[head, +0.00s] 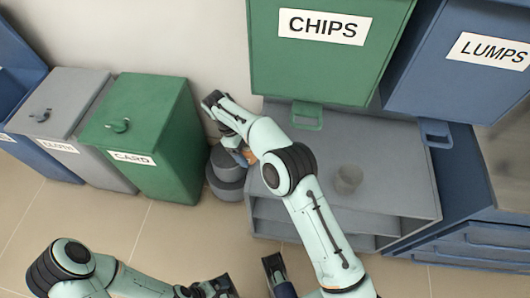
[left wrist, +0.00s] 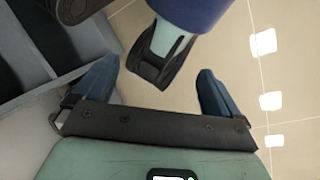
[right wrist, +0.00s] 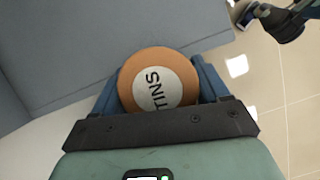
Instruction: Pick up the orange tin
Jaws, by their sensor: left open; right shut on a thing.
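The orange tin (right wrist: 180,62) is round, with a pale disc lettered TINS on its end. In the right wrist view it sits between the two blue fingers of my right gripper (right wrist: 158,85), which is shut on it. In the head view only a small orange patch of the tin (head: 250,156) shows beside my right gripper (head: 241,152), at the left end of the grey bench; my arm hides the rest. My left gripper (left wrist: 155,85) is open in the left wrist view, with nothing between its fingers.
A green CARD bin (head: 150,120) and a grey CLOTH bin (head: 65,110) stand left. Green CHIPS (head: 320,65) and blue LUMPS (head: 450,85) bins hang above the bench.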

